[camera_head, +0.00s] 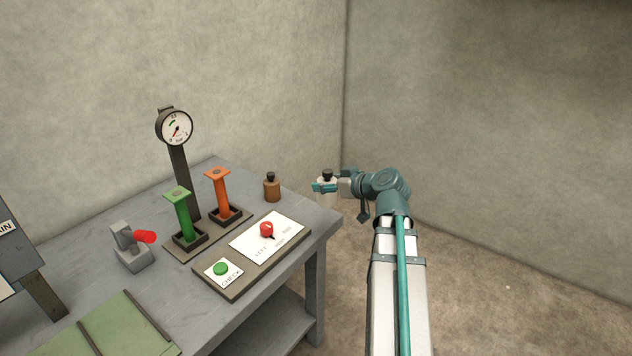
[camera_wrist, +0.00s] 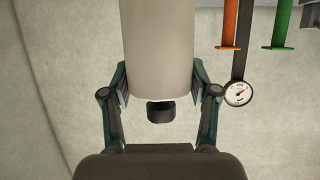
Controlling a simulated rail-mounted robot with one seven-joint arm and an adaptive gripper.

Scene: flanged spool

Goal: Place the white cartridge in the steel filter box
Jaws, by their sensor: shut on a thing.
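The white cartridge (camera_wrist: 158,50) is an off-white cylinder with a black knob at one end. My gripper (camera_wrist: 158,90) is shut on it near the knob end, with a finger on each side. In the head view, my gripper (camera_head: 325,187) holds the cartridge (camera_head: 327,201) upright in the air, just beyond the table's right corner, black knob upward. The gripper hides part of the cartridge. I cannot clearly identify the steel filter box; a grey labelled panel (camera_head: 18,243) is cut off at the left edge.
The grey table (camera_head: 90,220) carries a gauge (camera_head: 175,128) on a post, green (camera_head: 184,215) and orange (camera_head: 221,192) spools, a brown bottle (camera_head: 271,189), a control panel (camera_head: 238,268), a red-handled lever (camera_head: 131,249) and a green board (camera_head: 115,330). Open floor lies right of the table.

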